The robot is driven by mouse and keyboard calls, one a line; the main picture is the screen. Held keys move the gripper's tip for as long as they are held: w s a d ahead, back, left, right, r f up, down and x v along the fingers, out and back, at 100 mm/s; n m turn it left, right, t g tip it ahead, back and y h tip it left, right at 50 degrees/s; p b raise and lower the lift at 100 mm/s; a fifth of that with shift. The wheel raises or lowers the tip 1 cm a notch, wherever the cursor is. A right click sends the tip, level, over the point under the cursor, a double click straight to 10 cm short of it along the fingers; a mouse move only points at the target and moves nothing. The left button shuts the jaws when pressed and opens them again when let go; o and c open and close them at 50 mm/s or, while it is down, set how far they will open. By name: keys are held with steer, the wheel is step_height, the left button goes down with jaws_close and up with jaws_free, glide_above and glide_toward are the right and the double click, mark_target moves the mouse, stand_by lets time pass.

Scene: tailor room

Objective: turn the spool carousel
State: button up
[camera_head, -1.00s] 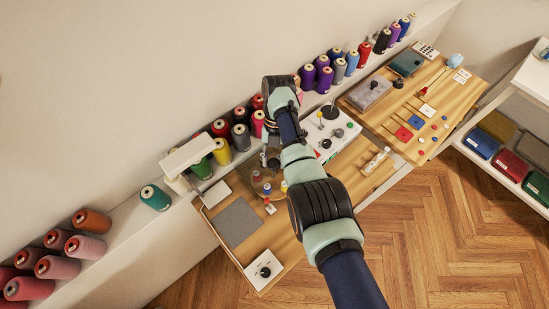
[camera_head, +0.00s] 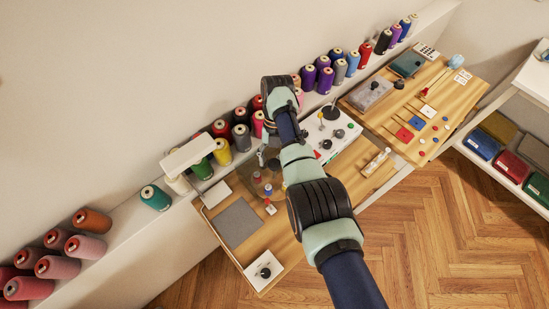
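The spool carousel (camera_head: 250,186) is a round, brownish, see-through-looking disc on the left wooden table, just left of my arm. A small blue-topped spool (camera_head: 257,177) and another small red-and-blue spool (camera_head: 268,190) stand on it. Its right side is hidden behind my arm. My gripper (camera_head: 264,158) is low over the back edge of the carousel, partly hidden by my own wrist. I cannot tell whether it touches the carousel or whether its fingers are open or shut.
A white sewing machine (camera_head: 187,153) stands at the left. A grey mat (camera_head: 236,223) and a white box with a black knob (camera_head: 264,270) lie in front. A white control panel (camera_head: 335,130) is to the right. Large thread cones line the wall ledge behind.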

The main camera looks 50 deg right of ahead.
steer(key=v, duration=0.7)
steer(key=shift+r, duration=0.3)
stand_by(0.3)
